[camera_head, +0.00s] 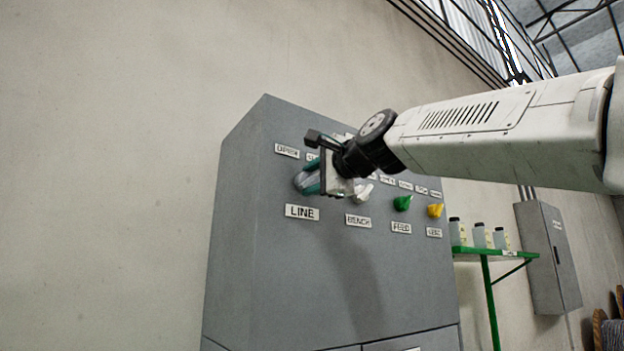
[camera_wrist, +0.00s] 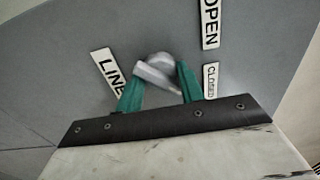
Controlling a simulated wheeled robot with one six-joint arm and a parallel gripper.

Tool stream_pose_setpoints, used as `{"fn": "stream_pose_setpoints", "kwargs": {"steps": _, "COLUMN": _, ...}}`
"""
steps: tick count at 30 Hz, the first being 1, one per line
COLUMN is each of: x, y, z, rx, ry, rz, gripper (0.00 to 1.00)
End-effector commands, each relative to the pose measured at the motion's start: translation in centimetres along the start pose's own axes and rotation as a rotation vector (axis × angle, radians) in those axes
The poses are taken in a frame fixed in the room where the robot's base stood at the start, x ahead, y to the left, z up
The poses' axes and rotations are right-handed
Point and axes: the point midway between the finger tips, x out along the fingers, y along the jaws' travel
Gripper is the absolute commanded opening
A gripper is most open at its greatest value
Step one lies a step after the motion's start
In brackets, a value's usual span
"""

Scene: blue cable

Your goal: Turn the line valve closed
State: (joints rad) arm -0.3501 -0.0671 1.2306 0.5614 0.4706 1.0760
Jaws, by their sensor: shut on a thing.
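The line valve is a light grey handle (camera_head: 302,181) on the front of a grey cabinet, above the "LINE" label (camera_head: 302,212). In the wrist view the handle (camera_wrist: 155,73) sits between the two green fingers of my gripper (camera_wrist: 158,86), which is shut on it. In the head view my gripper (camera_head: 313,178) reaches in from the right and hides part of the handle. The wrist view shows an "OPEN" label (camera_wrist: 210,22) and a smaller "CLOSED" label (camera_wrist: 210,81) beside the valve. The handle's exact angle is hard to tell.
To the right on the cabinet (camera_head: 270,265) are a white valve (camera_head: 363,192) over "BENCH", a green valve (camera_head: 402,203) over "FEED" and a yellow valve (camera_head: 435,210). A green shelf (camera_head: 480,251) with bottles stands further right. The wall at left is bare.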

Motion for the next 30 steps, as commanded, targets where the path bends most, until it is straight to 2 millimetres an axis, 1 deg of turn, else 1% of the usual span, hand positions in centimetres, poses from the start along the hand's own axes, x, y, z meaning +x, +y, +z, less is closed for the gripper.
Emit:
{"fn": "stream_pose_setpoints", "kwargs": {"steps": 4, "x": 0.1, "y": 0.1, "z": 0.0, "rx": 0.001, "ry": -0.001, "rz": 0.004, "gripper": 0.15}}
{"fn": "stream_pose_setpoints", "kwargs": {"steps": 5, "x": 0.1, "y": 0.1, "z": 0.0, "rx": 0.001, "ry": -0.001, "rz": 0.004, "gripper": 0.43}}
{"fn": "stream_pose_setpoints", "kwargs": {"steps": 6, "x": 0.1, "y": 0.1, "z": 0.0, "rx": 0.001, "ry": -0.001, "rz": 0.004, "gripper": 0.55}}
{"fn": "stream_pose_setpoints", "kwargs": {"steps": 7, "x": 0.1, "y": 0.1, "z": 0.0, "rx": 0.000, "ry": -0.001, "rz": 0.003, "gripper": 0.60}}
{"fn": "stream_pose_setpoints", "kwargs": {"steps": 14, "x": 0.0, "y": 0.1, "z": 0.0, "rx": 0.000, "ry": -0.001, "rz": 0.002, "gripper": 0.60}}
{"fn": "stream_pose_setpoints", "kwargs": {"steps": 17, "x": -0.4, "y": 0.0, "z": 0.0, "rx": -0.001, "ry": 0.000, "rz": 0.001, "gripper": 0.60}}
{"fn": "stream_pose_setpoints", "kwargs": {"steps": 20, "x": -1.6, "y": -0.1, "z": 0.0, "rx": -0.001, "ry": 0.000, "rz": 0.000, "gripper": 0.60}}
{"fn": "stream_pose_setpoints", "kwargs": {"steps": 27, "x": -5.7, "y": 0.0, "z": 0.0, "rx": -0.001, "ry": 0.001, "rz": 0.000, "gripper": 0.60}}
{"fn": "stream_pose_setpoints", "kwargs": {"steps": 30, "x": -6.9, "y": 0.0, "z": 0.0, "rx": 0.000, "ry": 0.000, "rz": 0.001, "gripper": 0.60}}
